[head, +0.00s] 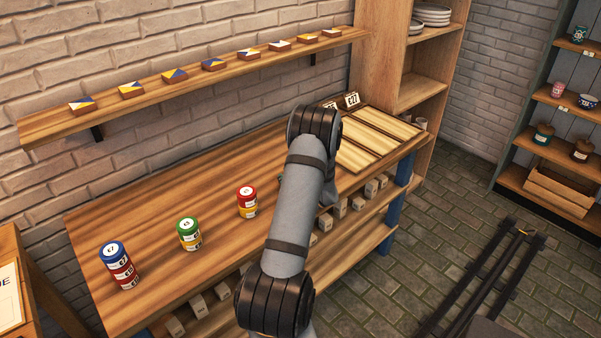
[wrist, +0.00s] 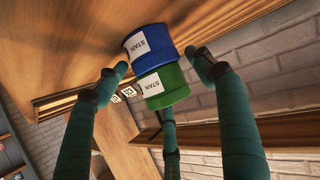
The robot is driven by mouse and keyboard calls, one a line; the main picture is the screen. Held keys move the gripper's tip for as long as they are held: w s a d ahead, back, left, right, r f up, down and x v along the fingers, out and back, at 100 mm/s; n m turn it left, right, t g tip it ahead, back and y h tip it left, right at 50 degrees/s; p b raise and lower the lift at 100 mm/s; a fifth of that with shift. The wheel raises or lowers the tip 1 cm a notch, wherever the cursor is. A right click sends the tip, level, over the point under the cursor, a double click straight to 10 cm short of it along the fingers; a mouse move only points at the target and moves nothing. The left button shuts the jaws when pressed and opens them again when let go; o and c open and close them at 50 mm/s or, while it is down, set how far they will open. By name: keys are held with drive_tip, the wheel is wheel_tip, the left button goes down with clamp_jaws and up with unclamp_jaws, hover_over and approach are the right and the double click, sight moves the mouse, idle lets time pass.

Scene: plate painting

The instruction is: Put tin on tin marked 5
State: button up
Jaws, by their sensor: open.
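In the wrist view, which looks upside down, a blue tin (wrist: 147,44) stands against the table and a green tin (wrist: 160,86) is stacked on it; both labels read STAIN. My gripper (wrist: 158,63) is open, its fingers spread around this stack with gaps at both sides. In the head view my arm hides most of this stack. Left of it stand a red tin (head: 246,193) on a yellow one, a green tin (head: 187,226) on a yellow one, and a blue tin (head: 112,249) on red ones. Their lid numbers are too small to read surely.
The wooden table (head: 150,205) is clear between the stacks. Light boards (head: 370,138) and small number cards (head: 351,100) lie at its right end. A wall shelf (head: 150,100) with several small painted blocks runs behind. A lower shelf (head: 345,235) holds small boxes.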

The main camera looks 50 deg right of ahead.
drive_tip(key=shift+r+p, duration=0.55)
drive_tip(key=shift+r, duration=0.1)
drive_tip(key=b+v, duration=0.1)
drive_tip(key=v, duration=0.2)
drive_tip(key=b+v, duration=0.1)
drive_tip(key=v, duration=0.2)
drive_tip(key=f+b+v, duration=0.1)
drive_tip(key=v, duration=0.2)
drive_tip(key=shift+s, duration=0.4)
drive_tip(key=shift+s+a+r, duration=0.25)
drive_tip(key=shift+a, duration=0.05)
